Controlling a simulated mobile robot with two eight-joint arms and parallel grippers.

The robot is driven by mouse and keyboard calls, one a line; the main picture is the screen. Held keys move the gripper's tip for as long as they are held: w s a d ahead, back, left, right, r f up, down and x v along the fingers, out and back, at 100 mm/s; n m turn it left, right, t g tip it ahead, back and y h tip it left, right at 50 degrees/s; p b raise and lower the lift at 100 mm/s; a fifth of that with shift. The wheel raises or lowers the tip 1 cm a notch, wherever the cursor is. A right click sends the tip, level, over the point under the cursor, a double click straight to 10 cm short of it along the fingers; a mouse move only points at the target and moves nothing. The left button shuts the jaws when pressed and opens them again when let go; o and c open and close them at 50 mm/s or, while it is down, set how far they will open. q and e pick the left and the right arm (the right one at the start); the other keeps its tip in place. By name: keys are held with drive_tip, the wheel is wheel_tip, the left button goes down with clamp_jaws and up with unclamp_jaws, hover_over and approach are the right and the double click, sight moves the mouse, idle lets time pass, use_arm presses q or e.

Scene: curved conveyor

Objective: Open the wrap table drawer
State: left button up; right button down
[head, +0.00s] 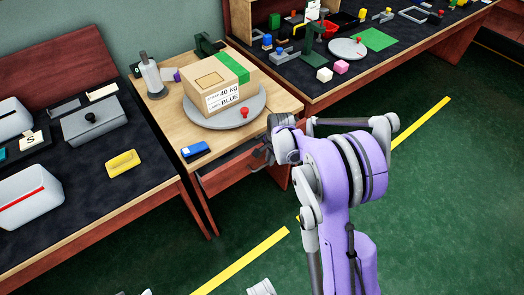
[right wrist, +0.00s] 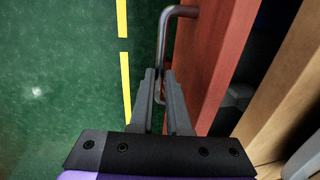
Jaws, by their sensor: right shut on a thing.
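The wrap table (head: 172,122) is light wood and stands in the middle of the head view. Its red-brown drawer (head: 226,176) is under the front edge and stands partly open. The drawer front (right wrist: 212,45) fills the centre right of the right wrist view, with a dark gap behind it. A grey bar handle (right wrist: 163,42) stands out from the front. My right gripper (head: 262,152) is at the drawer front, and its fingers (right wrist: 160,82) are shut on the handle. The arm hides part of the drawer in the head view. My left gripper is not in view.
On the wrap table a cardboard box (head: 208,82) sits on a round grey turntable (head: 196,119), near a blue device (head: 195,150). Dark-topped tables stand left (head: 75,190) and right (head: 300,92). The green floor (head: 440,200) in front is clear, with yellow lines.

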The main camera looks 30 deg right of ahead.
drive_tip(key=s+d, duration=0.1)
drive_tip(key=s, duration=1.7)
drive_tip(key=shift+d+b, duration=0.25)
drive_tip(key=shift+b, duration=0.2)
drive_tip(key=c, duration=1.2)
unclamp_jaws()
drive_tip(key=shift+o, duration=0.2)
wheel_tip(320, 180, up, 11)
drive_tip(key=s+p, duration=0.2)
drive_tip(key=p, duration=0.1)
drive_tip(key=shift+f, duration=0.15)
drive_tip(key=s+a+r+n+t+p, duration=0.2)
drive_tip(key=a+r+n+t+p, duration=0.1)
drive_tip(key=a+r+n+p, duration=0.7)
drive_tip(key=a+r+n, duration=0.4)
drive_tip(key=a+n, duration=0.3)
drive_tip(key=a, duration=0.1)
drive_tip(key=shift+a+r, duration=0.15)
drive_tip(key=shift+a, duration=0.15)
